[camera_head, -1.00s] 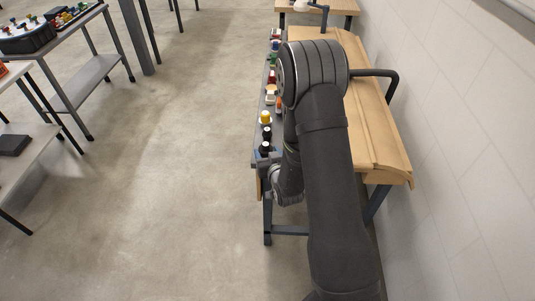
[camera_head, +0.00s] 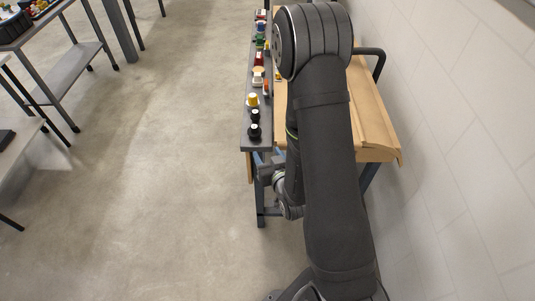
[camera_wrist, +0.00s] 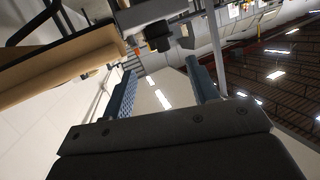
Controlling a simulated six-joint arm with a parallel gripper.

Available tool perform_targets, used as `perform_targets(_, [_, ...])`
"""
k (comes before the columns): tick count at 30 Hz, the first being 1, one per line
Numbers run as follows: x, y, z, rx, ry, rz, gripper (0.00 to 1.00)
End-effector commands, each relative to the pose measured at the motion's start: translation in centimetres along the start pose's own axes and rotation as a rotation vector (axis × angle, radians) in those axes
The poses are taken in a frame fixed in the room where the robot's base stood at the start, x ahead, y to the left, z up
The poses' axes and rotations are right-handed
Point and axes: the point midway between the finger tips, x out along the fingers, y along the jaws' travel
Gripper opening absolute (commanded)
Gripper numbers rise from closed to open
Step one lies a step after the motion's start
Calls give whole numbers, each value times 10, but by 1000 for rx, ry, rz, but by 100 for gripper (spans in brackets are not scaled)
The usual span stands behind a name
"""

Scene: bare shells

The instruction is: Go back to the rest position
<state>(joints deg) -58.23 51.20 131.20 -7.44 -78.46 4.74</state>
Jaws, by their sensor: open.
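My gripper (camera_wrist: 160,85) is open in the wrist view, its two blue fingers apart with nothing between them. In the head view my gripper's end is small and mostly hidden beside my dark arm, low at the near left end of the wooden bench (camera_head: 372,125). A black knob-like part (camera_wrist: 157,36) shows beyond the fingers in the wrist view; I cannot tell how far off it is.
A grey shelf strip (camera_head: 258,140) along the bench's left side holds black-bodied pieces (camera_head: 254,132), a yellow-topped piece (camera_head: 252,100) and several coloured ones. A white wall (camera_head: 450,150) stands at right. Open concrete floor (camera_head: 160,180) lies left, with a grey side table (camera_head: 70,75) beyond.

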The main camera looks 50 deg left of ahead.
Motion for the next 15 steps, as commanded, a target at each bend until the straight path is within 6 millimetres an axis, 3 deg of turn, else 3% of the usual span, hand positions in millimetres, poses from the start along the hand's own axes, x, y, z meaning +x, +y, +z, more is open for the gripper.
perform_targets(8, [15, 0, 0, 0, 1, -1, 54])
perform_targets(15, [60, 0, 0, 0, 3, 0, 54])
